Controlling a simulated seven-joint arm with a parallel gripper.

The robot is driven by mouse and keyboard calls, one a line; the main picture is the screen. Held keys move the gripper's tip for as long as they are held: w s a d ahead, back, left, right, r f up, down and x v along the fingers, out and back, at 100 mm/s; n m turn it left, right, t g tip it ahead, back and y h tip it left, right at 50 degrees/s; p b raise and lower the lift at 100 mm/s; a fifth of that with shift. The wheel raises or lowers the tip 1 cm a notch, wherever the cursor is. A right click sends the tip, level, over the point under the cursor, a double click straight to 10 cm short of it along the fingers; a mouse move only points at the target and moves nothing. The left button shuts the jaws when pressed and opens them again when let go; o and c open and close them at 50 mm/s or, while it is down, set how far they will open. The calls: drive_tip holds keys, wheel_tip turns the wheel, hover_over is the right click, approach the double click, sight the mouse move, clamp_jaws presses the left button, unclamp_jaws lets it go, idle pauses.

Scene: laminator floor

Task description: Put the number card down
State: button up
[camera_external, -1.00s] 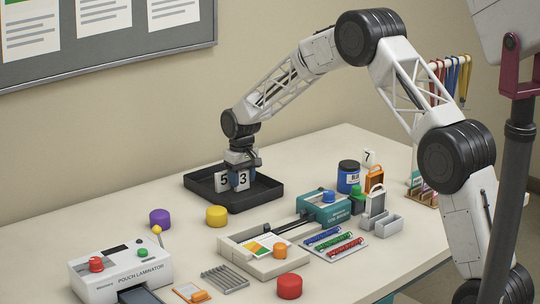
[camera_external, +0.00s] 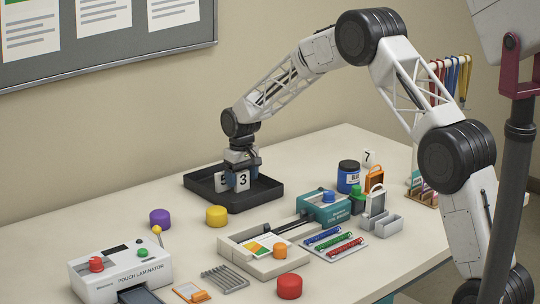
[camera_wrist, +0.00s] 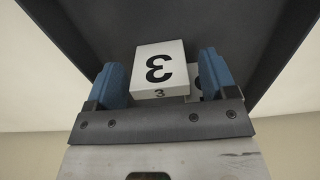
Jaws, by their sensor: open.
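The number card 3 (camera_external: 243,180) is a white block with a black 3, standing in the black tray (camera_external: 262,197). My gripper (camera_external: 239,176) is open and low around the card in the external view. Another white number card (camera_external: 221,182), marked 5, stands in the tray just left of it, partly hidden by a finger. In the wrist view a part of it (camera_wrist: 198,84) shows behind the 3.
A yellow knob (camera_external: 216,216) and a purple knob (camera_external: 160,218) stand in front of the tray. A white card 7 (camera_external: 369,158) and a blue jar (camera_external: 348,176) stand to its right. The pouch laminator (camera_external: 120,272) is at front left. Much of the tray floor is free.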

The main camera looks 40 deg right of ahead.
sight(242, 172)
wheel_tip(242, 172, up, 12)
drive_tip(key=shift+f, duration=0.2)
idle(0.4)
idle(0.5)
drive_tip(key=s+a+r, duration=0.1)
drive_tip(key=s+r, duration=0.5)
drive_tip(key=s, duration=0.5)
drive_tip(key=s+a+r+t, duration=0.1)
drive_tip(key=s+r, duration=0.5)
drive_tip(key=s, duration=0.6)
drive_tip(key=s+a+r, duration=0.1)
drive_tip(key=s+r, duration=0.5)
drive_tip(key=s, duration=0.5)
drive_tip(key=s+f, duration=0.2)
drive_tip(key=s, duration=1.4)
drive_tip(key=s+f+t, duration=0.1)
drive_tip(key=s+f, duration=0.2)
drive_tip(key=s, duration=1.3)
drive_tip(key=shift+s+a+t, duration=0.3)
drive_tip(key=shift+s+a, duration=0.05)
drive_tip(key=shift+a, duration=0.1)
